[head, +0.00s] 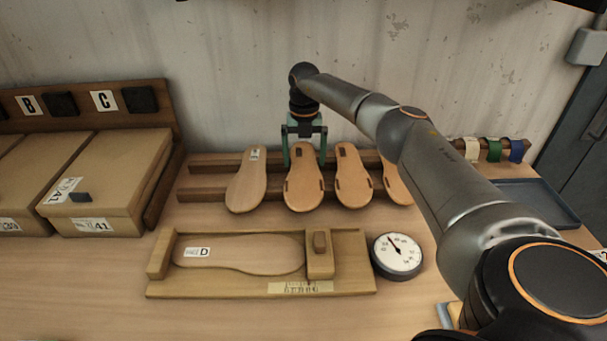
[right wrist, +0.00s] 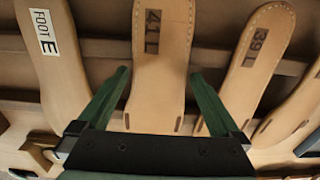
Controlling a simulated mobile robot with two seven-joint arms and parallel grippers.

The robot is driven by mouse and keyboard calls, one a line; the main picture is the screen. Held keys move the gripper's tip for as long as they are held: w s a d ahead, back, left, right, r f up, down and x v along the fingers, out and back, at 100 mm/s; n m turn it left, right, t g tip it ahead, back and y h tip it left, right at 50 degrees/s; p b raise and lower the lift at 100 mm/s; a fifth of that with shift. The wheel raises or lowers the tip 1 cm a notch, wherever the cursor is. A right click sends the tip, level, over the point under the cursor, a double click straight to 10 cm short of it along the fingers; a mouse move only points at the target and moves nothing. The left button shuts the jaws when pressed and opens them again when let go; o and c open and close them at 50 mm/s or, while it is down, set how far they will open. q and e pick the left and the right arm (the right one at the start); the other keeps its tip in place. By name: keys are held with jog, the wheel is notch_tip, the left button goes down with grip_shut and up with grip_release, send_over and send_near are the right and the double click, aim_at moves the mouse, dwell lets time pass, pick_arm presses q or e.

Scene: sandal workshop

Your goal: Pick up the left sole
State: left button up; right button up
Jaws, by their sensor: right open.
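Several tan soles lean in a row on a wooden rack at the back wall. The second from the left, a slotted sole (head: 303,193), has a dark label that looks like "41 L" in the right wrist view (right wrist: 158,95). My right gripper (head: 304,164) is open, with its green fingers on either side of this sole's upper part. In the right wrist view (right wrist: 160,76) the fingers flank it with small gaps, and the sole is not gripped. To its right stands a sole (head: 353,185) with a label like "39". My left gripper is out of view.
A plain foot shape (head: 246,185) marked "FOOT E" stands close to the left. In front lie a wooden measuring board (head: 160,289) holding a foot shape marked D (head: 250,254), and a dial (head: 397,256). Boxes (head: 110,185) stand left; a blue tray (head: 555,208) lies right.

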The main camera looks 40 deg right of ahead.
aim_at(304, 164)
jog(key=shift+f, duration=0.25)
dwell(0.3)
jog(key=c, duration=1.2)
jog(key=shift+r, duration=0.1)
jog(key=shift+c, duration=0.2)
jog(key=shift+r, duration=0.15)
notch_tip(304, 164, up, 4)
jog(key=shift+f, duration=0.25)
jog(key=s+a+r+b, duration=0.3)
jog(key=s+a+r, duration=0.6)
jog(key=s, duration=0.1)
jog(key=shift+s+a+r, duration=0.15)
jog(key=shift+s+r, duration=0.05)
jog(key=shift+r, duration=0.1)
